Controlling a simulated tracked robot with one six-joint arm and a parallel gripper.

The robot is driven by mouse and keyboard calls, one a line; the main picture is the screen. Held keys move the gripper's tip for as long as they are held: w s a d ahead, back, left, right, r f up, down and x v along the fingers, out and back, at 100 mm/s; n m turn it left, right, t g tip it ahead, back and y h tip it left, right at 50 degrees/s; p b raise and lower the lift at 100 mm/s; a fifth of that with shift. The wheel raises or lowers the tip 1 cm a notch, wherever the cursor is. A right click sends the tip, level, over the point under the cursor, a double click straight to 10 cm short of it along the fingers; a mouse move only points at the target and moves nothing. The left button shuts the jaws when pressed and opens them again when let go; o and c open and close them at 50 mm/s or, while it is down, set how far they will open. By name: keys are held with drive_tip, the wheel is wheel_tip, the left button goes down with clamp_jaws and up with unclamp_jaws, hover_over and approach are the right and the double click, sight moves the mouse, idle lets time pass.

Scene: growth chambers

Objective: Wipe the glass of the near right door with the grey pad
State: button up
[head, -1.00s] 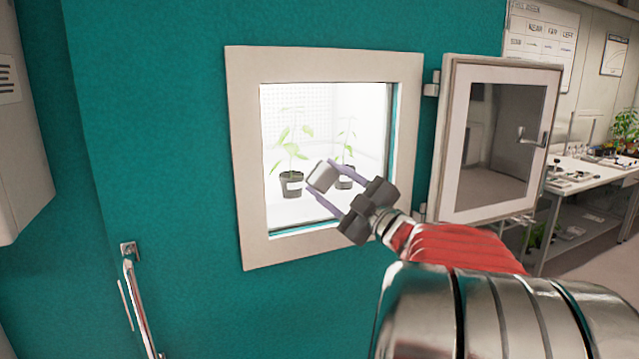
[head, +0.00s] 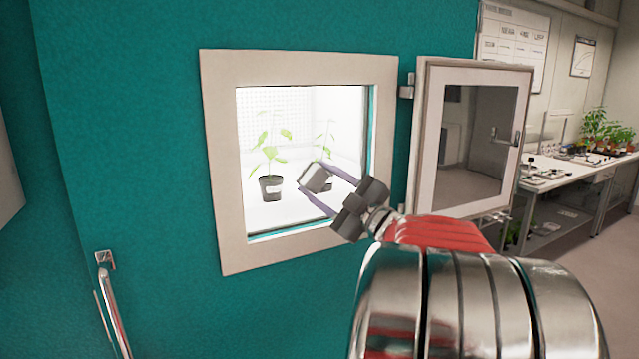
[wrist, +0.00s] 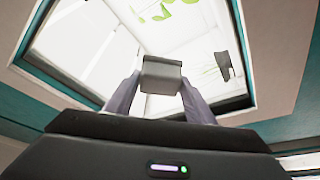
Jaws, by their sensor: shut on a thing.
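The open door (head: 470,135) hangs from hinges at the right of the opening, swung outward. Its dark glass (head: 478,138) is clear of my gripper, which is to its left and lower. No contact between pad and door glass shows.
A pale frame (head: 222,170) surrounds the opening in the teal wall (head: 120,120). A metal handle (head: 113,305) is at lower left. A bench (head: 560,180) with plants and small items stands behind the door at right.

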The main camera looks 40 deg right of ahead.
drive_tip(key=shift+w+a+r, duration=0.1)
drive_tip(key=shift+w+a, duration=0.25)
drive_tip(key=shift+a, duration=0.7)
drive_tip(key=shift+w+a, duration=0.25)
drive_tip(key=shift+a, duration=0.7)
drive_tip(key=shift+s, duration=0.15)
drive_tip(key=s+a, duration=0.2)
drive_tip(key=s, duration=0.6)
drive_tip(key=shift+s+a, duration=0.2)
